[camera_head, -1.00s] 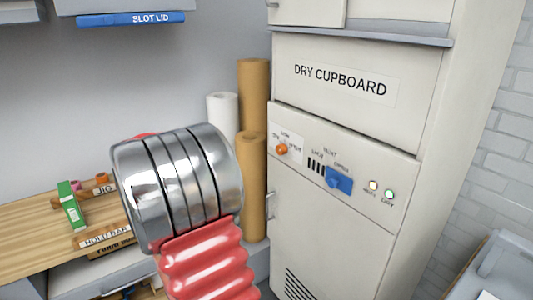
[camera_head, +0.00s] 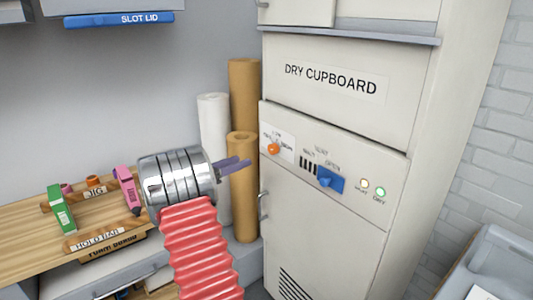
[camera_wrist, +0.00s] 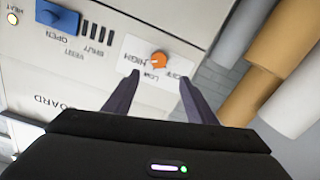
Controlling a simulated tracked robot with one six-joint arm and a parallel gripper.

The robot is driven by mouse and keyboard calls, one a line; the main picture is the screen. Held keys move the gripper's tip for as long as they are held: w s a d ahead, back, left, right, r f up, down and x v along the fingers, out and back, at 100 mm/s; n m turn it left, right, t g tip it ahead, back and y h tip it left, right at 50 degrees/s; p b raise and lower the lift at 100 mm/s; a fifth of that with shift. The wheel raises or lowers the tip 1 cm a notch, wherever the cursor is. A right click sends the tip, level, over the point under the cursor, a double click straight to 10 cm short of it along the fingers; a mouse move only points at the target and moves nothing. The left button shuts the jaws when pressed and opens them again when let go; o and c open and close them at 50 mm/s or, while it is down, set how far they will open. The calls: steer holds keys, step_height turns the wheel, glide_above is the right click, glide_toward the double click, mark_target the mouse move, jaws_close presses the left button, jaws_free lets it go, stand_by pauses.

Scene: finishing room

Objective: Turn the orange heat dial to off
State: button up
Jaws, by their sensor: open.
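The orange heat dial (camera_head: 273,148) is a small round knob on a white plate at the left of the dry cupboard's (camera_head: 335,225) control panel. In the wrist view the dial (camera_wrist: 159,58) lies ahead, between and beyond my two fingertips, with LOW, HIGH and another label around it. This view is upside down. My gripper (camera_head: 243,166) has purple-grey fingers pointing right toward the panel, left of and a little below the dial. In the wrist view my gripper (camera_wrist: 158,76) is open and empty, apart from the dial. The dial's exact setting is too small to tell.
A blue vent slider (camera_head: 328,180) sits right of the dial, with two indicator lights beyond. Brown and white rolls (camera_head: 243,95) stand close left of the cupboard, behind my gripper. A wooden bench (camera_head: 25,235) at left holds a green box and a pink tool.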

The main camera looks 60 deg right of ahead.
mark_target(270, 150)
steer(key=shift+s+d, duration=0.1)
steer(key=x, duration=1.3)
steer(key=shift+s+d, duration=0.15)
steer(key=shift+d, duration=0.1)
